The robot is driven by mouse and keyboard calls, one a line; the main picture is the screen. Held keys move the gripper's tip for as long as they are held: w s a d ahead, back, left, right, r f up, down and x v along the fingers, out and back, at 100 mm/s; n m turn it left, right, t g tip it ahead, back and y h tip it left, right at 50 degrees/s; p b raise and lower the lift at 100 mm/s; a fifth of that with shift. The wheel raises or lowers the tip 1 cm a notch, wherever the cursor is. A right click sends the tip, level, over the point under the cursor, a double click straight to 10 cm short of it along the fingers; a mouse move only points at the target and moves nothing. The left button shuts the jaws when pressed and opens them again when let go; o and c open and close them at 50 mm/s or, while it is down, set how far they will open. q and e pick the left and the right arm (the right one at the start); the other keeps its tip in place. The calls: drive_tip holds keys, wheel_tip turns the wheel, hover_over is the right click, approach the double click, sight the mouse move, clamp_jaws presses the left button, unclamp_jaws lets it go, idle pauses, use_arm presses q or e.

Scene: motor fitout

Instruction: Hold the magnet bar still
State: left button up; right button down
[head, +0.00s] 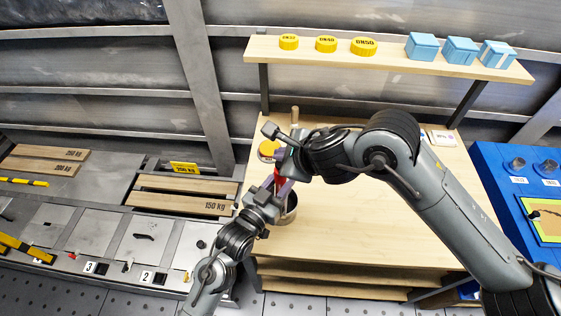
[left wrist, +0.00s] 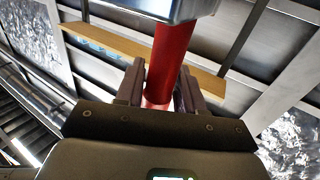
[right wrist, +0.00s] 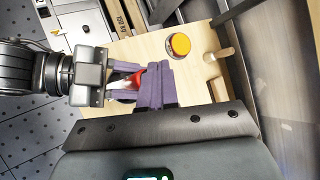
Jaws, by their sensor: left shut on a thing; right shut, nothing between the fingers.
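The magnet bar appears as a red shaft (left wrist: 174,55), rising between the fingers of my left gripper (left wrist: 160,92), which is shut on it. A metallic grey block covers its upper end in that view; I cannot tell what this belongs to. In the head view only a little red (head: 281,179) shows between the two grippers. My left gripper (head: 272,190) is over the wooden bench. My right gripper (right wrist: 155,88) is shut and empty, its purple fingers right beside the left gripper's fingers (right wrist: 120,82) and the red piece (right wrist: 136,80). I cannot tell whether they touch.
The wooden bench (head: 370,225) is mostly clear. A shelf (head: 390,62) above holds yellow discs and blue boxes. A blue cabinet (head: 500,190) is at right.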

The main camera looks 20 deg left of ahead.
drive_tip(key=shift+r, duration=0.2)
drive_tip(key=shift+r, duration=2.45)
use_arm(q)
drive_tip(key=o, duration=1.3)
drive_tip(key=shift+c, duration=0.2)
drive_tip(key=shift+s, duration=0.15)
